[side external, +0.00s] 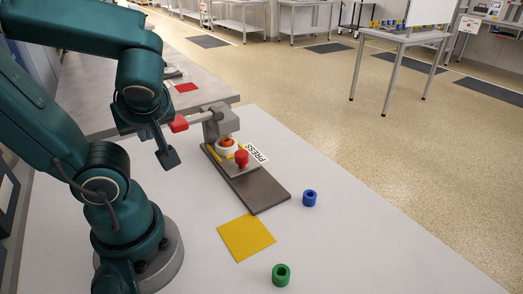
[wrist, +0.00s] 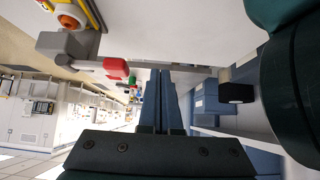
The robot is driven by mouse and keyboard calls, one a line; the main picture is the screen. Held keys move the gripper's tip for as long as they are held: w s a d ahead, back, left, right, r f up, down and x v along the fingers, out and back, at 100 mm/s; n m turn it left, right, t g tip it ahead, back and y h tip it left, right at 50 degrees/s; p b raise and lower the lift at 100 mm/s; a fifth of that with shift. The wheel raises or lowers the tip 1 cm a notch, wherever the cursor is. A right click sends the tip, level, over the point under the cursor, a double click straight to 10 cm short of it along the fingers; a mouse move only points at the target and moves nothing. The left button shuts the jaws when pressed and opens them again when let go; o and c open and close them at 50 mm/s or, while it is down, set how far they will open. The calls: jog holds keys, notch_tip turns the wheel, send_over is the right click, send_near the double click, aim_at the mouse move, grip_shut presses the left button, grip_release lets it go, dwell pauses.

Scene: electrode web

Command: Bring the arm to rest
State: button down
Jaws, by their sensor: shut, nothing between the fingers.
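My gripper (side external: 168,157) hangs beside the press, to the left of its red lever handle, in the side view. Its two dark fingers (wrist: 161,75) lie together in the wrist view, shut with nothing between them. The grey press (side external: 214,122) stands on a dark base plate (side external: 262,190) on the white table (side external: 350,245). Its red lever handle (side external: 179,124) points toward my gripper, and it shows in the wrist view (wrist: 117,68) to the left of the fingers. The gripper looks clear of the handle, though the exact gap is hard to tell.
A red knob (side external: 241,158) and an orange-topped white part (side external: 226,146) are at the press. The table's right front is clear.

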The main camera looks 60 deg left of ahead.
jog(key=w+d+m+t+h, duration=0.2)
jog(key=w+d+m+h, duration=0.2)
jog(key=d+m, duration=0.3)
jog(key=w+d+m+t+h, duration=0.3)
jog(key=d+m, duration=0.5)
jog(key=m, duration=0.3)
jog(key=shift+w+t+h, duration=0.3)
jog(key=shift+w+h, duration=0.2)
jog(key=shift+h, duration=0.5)
